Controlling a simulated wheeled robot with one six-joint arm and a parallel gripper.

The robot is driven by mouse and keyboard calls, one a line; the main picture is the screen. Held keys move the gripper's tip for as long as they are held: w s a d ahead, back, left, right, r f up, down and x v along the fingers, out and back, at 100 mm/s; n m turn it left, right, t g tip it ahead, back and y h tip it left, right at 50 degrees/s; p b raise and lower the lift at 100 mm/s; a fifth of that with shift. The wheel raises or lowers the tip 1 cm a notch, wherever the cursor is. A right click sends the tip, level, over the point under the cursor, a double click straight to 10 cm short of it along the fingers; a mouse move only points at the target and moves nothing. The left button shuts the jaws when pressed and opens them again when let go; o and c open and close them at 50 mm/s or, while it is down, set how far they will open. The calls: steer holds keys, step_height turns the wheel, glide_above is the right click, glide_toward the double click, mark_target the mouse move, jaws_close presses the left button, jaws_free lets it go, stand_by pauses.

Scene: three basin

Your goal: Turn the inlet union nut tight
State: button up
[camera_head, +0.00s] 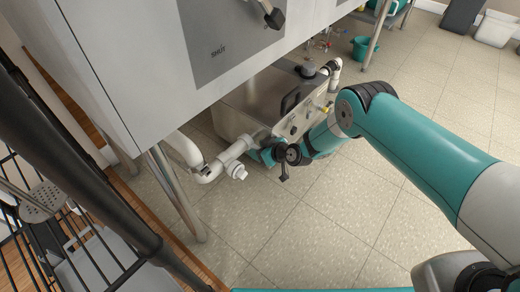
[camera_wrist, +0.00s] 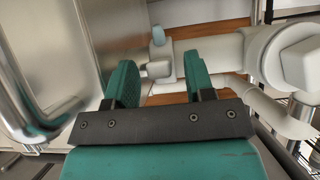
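The inlet union nut appears to be the pale collar (camera_wrist: 164,54) on the pipe beside the steel box, with a small blue-grey tab on top. My gripper (camera_wrist: 160,78) is open in the wrist view. Its two green fingers stand wide apart, one on each side of the fitting in the picture, with gaps visible. I cannot tell how far the fingertips are from the nut in depth. In the head view my gripper (camera_head: 262,155) is low beside the box's near left corner, where the white pipe joins; my arm partly hides the joint.
The steel box (camera_head: 238,108) stands on the tiled floor under a grey cabinet (camera_head: 120,50). White piping (camera_head: 208,172) with a capped tee runs left of it. A metal leg (camera_head: 178,190) and a black wire rack (camera_head: 90,170) are at left.

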steer(key=shift+r, duration=0.1)
steer(key=p+v, duration=0.8)
steer(key=v, duration=0.9)
steer(key=shift+p, duration=0.4)
steer(key=shift+d+r, duration=0.1)
